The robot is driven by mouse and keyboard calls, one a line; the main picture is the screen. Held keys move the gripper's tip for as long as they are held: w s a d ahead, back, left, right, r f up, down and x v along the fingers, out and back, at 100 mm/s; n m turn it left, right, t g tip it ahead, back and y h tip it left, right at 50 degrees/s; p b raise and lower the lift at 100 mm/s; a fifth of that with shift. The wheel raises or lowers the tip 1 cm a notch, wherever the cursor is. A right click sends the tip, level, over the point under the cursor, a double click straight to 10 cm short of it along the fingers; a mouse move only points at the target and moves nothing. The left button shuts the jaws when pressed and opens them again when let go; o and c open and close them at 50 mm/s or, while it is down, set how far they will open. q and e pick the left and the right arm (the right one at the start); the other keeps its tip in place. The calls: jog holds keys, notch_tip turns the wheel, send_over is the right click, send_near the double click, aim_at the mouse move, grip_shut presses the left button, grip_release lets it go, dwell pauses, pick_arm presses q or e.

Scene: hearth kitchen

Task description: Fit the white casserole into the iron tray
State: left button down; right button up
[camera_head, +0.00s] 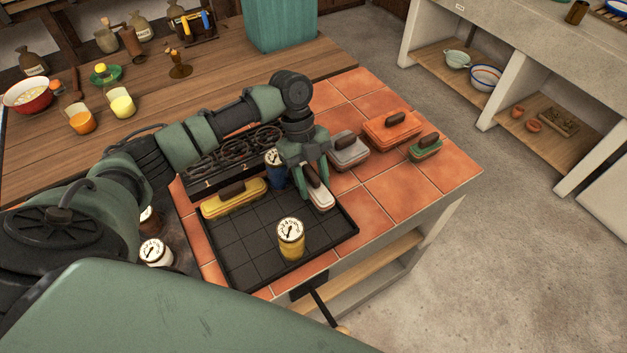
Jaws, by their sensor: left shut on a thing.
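The white casserole (321,199), a small oblong dish with a dark brown handle, hangs or rests at the back right corner of the iron tray. My left gripper (314,175) points down and is shut on it, at the handle. The black iron tray (238,254) has a grid of squares on its floor. A yellow casserole (234,201) lies along its back left, and a yellow dial-topped canister (291,245) stands at its front right. A blue dial-topped canister (275,177) stands at the back, partly hidden by my gripper. I cannot tell whether the white casserole touches the tray floor.
Grey (348,151), orange (391,131) and green (426,147) casseroles stand on the tiled top to the right. A black numbered rack (213,174) borders the tray's back. A white dial-topped canister (155,252) stands left. The tray's front left and middle are clear.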

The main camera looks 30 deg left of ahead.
pick_arm(q)
jog(key=c, duration=0.8)
grip_release()
jog(key=b+v, duration=0.2)
jog(key=v, duration=0.9)
jog(key=shift+w+a+r, duration=0.1)
jog(key=shift+a+r, duration=0.05)
jog(key=shift+r, duration=0.35)
